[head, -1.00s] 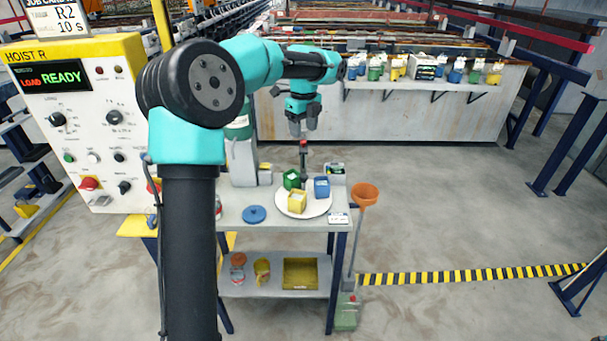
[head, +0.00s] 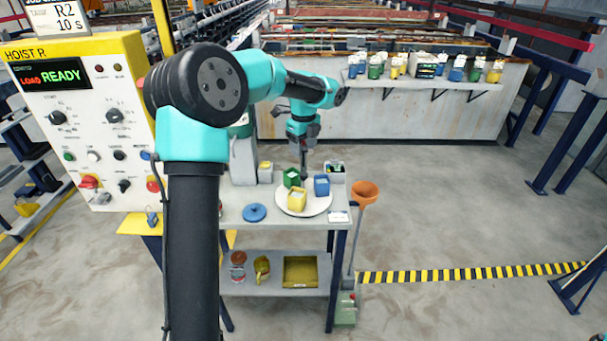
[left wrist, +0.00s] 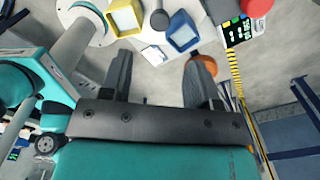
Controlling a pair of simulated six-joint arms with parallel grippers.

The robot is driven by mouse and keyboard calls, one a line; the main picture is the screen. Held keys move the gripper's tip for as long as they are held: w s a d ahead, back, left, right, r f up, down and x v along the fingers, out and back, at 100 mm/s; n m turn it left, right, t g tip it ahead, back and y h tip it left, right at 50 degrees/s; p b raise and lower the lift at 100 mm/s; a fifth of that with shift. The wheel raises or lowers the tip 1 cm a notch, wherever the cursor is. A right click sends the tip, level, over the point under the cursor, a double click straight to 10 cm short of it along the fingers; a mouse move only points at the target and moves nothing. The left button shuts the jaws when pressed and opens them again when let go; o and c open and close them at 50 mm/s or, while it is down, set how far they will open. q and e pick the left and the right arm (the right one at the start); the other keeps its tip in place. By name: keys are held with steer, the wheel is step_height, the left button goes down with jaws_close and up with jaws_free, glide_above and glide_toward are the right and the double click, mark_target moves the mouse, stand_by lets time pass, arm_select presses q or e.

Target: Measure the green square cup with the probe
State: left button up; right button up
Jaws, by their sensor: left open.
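The green square cup (head: 291,178) stands at the back left of a round white plate (head: 318,210) on the cart. In front of it is a yellow square cup (head: 297,201), and to the right a blue one (head: 321,187). The probe (head: 304,169), a dark upright stick, stands behind the cups. My left gripper (head: 303,150) is open, pointing down over the probe's top. In the left wrist view, a dark round end (left wrist: 159,19), apparently the probe's, shows beyond the open fingers (left wrist: 160,60), between the yellow and blue cups. The green cup is not seen there. My right gripper is not in view.
A blue disc (head: 254,213) lies left of the plate. A grey box (head: 265,173) stands behind it, and a small device (head: 335,169) is at the back right. The control panel (head: 90,120) is at left.

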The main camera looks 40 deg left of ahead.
mark_target(304, 174)
arm_select(q)
step_height(304, 174, down, 11)
steer(key=shift+r, duration=0.2)
stand_by(0.3)
jaws_close()
stand_by(0.4)
